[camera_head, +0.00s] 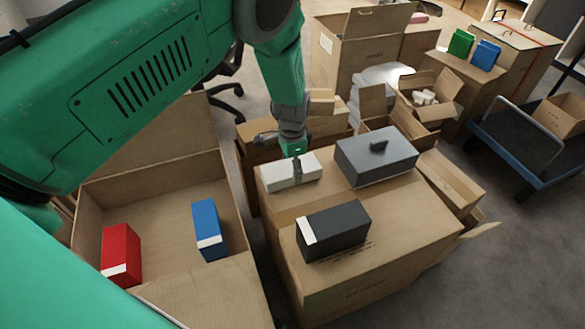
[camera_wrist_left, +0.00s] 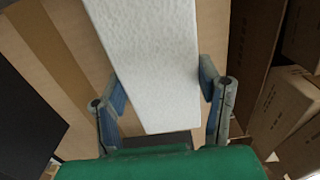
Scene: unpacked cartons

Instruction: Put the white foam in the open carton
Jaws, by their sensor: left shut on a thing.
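The white foam (camera_head: 278,176) is a pale, long block at the far left corner of a closed carton's top (camera_head: 400,215). My left gripper (camera_head: 297,168) comes down over it from above and is shut on it, with one finger on each side. In the left wrist view the foam (camera_wrist_left: 150,60) runs between the two fingers (camera_wrist_left: 163,88). I cannot tell whether the foam touches the carton top. The open carton (camera_head: 205,168) stands to the left, with a red box (camera_head: 121,252) and a blue box (camera_head: 208,228) inside. My right gripper is not in view.
A grey box (camera_head: 376,160) and a black box (camera_head: 335,230) stand on the closed carton near the foam. More cartons (camera_head: 365,50) and a blue cart (camera_head: 520,150) are behind and to the right. The open carton has bare floor around its two boxes.

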